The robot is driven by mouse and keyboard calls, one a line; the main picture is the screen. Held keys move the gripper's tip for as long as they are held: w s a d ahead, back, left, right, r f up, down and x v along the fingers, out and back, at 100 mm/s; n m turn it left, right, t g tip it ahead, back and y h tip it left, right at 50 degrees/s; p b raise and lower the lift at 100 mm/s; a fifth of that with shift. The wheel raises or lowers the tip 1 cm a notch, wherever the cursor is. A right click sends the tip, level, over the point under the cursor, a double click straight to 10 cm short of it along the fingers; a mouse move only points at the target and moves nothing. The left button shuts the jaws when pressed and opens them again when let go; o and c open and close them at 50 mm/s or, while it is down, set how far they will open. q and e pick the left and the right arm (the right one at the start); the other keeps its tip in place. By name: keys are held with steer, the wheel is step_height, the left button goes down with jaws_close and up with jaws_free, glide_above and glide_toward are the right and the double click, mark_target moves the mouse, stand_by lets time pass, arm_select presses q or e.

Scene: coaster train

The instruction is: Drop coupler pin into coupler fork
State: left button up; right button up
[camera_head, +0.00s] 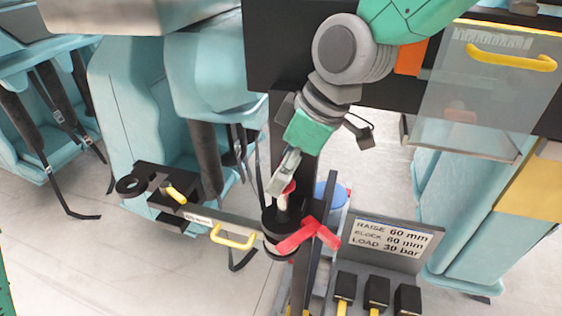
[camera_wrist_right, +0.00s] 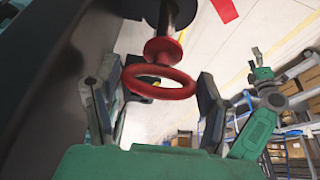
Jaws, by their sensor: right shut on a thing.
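The coupler pin has a red ring handle and a pale shaft; it shows in the head view (camera_head: 282,203), and its ring shows in the wrist view (camera_wrist_right: 160,90). My right gripper (camera_head: 287,178) is shut on the ring end, with one finger on each side of it in the wrist view. The black coupler fork (camera_head: 270,243) is directly below the pin. The shaft's far end meets the dark fork; how deep it sits is hidden. A green arm, likely my left, stands at the right of the wrist view; its gripper (camera_wrist_right: 258,60) is too small to read.
A drawbar with a yellow handle (camera_head: 233,238) runs left. A sign (camera_head: 392,238) and several black blocks stand at the lower right. Teal seats (camera_head: 140,110) flank the dark beam. Open floor lies at lower left.

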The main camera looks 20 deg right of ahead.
mark_target(283, 198)
steer(key=shift+d+f, duration=0.1)
steer(key=shift+f, duration=0.3)
steer(key=shift+s+b+x, duration=0.2)
steer(key=shift+b+x, duration=0.45)
steer(key=shift+x, duration=0.3)
steer(key=shift+d+f+b, duration=0.2)
steer(key=shift+f+b, duration=0.6)
steer(key=shift+f, duration=0.7)
steer(key=shift+a+f+b, duration=0.1)
steer(key=shift+f+b, duration=0.2)
steer(key=shift+f, duration=0.35)
steer(key=o, duration=1.8)
steer(key=shift+c, duration=0.2)
steer(key=shift+r, duration=0.1)
